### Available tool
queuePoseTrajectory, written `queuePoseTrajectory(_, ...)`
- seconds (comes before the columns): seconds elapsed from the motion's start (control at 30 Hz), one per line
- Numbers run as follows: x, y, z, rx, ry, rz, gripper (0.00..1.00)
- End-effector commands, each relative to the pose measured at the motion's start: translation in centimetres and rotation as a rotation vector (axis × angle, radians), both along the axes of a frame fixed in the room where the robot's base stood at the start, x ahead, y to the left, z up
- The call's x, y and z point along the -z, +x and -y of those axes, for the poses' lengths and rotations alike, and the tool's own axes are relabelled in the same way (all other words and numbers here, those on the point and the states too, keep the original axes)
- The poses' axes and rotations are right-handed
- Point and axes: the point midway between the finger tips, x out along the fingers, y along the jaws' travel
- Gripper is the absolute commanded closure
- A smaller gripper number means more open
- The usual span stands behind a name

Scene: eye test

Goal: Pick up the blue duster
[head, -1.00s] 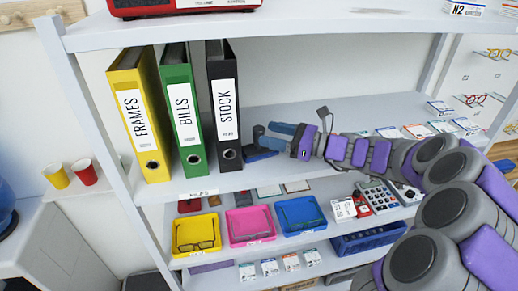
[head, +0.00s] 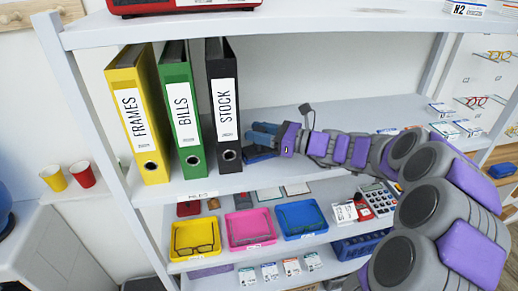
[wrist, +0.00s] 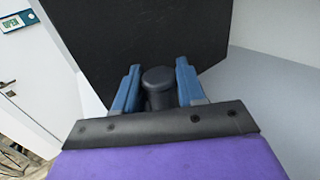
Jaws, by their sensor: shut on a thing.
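The blue duster (head: 259,154) is on the middle shelf, just right of the black STOCK binder. Its blue lower part shows below my fingers in the head view. My gripper (head: 262,129) reaches in from the right, with its blue fingers at the top of the duster. In the wrist view my gripper (wrist: 157,82) has a finger on each side of a dark round knob, which looks like the duster's handle (wrist: 158,88). The gripper is shut on it. The duster's blue part is hidden in the wrist view. The duster appears to rest on the shelf.
The black STOCK binder (head: 226,125) stands close to my fingertips, with green (head: 187,140) and yellow (head: 146,160) binders left of it. Small cards (head: 455,128) lie at the shelf's right end. Coloured trays (head: 250,227) sit on the shelf below. Shelf space behind my arm is clear.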

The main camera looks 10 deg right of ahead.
Motion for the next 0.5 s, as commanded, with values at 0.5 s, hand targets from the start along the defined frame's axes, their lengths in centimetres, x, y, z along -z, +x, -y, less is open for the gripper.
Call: queuePoseTrajectory(0.5,0.03,0.0,0.0,0.0,0.0,0.0,1.0)
